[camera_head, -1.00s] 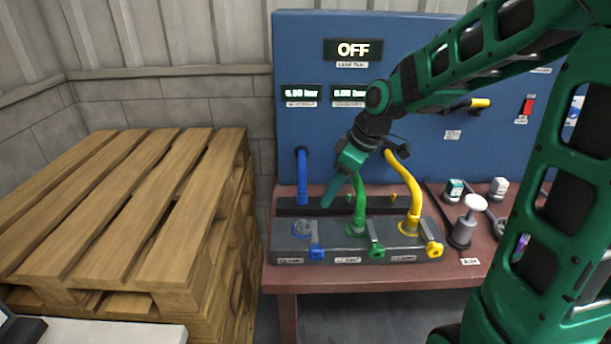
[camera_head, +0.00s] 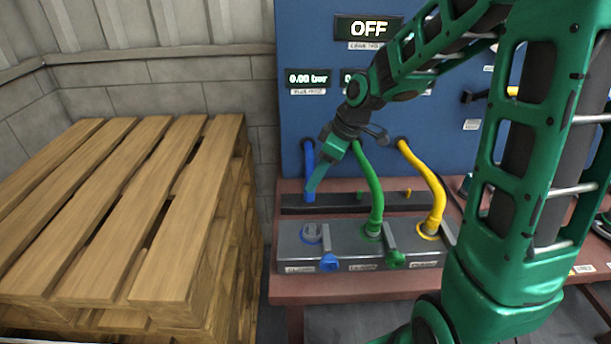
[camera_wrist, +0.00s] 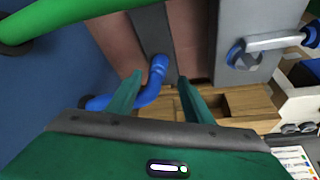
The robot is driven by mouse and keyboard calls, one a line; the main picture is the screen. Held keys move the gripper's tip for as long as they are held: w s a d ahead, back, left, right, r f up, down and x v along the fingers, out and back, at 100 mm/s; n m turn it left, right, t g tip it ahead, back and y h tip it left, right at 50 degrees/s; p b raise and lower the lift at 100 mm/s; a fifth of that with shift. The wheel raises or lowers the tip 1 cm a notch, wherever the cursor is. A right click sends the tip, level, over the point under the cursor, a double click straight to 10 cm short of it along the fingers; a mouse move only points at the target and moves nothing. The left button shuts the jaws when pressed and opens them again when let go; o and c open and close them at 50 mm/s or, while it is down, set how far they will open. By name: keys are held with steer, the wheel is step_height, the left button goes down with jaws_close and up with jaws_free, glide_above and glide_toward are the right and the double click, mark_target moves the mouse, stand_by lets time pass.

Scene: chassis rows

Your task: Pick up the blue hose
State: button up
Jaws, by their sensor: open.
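The blue hose (camera_head: 309,157) hangs from the blue panel, left of the green and yellow hoses. Its lower end sits at a dark rail (camera_head: 338,206) behind the grey valve block (camera_head: 355,236). My gripper (camera_head: 313,188) is open and tilted down at the hose's lower part, partly covering it. In the wrist view, the blue hose (camera_wrist: 147,94) bends between and beyond the open fingers of my gripper (camera_wrist: 160,78), passing behind the left finger. I cannot tell whether either finger touches it. A blue-ringed empty port (camera_head: 312,233) shows on the block's left end.
The green hose (camera_head: 372,188) stands just right of my gripper, plugged into the block. The yellow hose (camera_head: 433,190) is farther right. The blue panel (camera_head: 292,105) rises close behind. A stack of wooden pallets (camera_head: 180,220) stands left of the red-brown table (camera_head: 340,289).

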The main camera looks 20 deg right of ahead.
steer(key=shift+x, duration=2.95)
steer(key=shift+w+d, duration=0.1)
jaws_close()
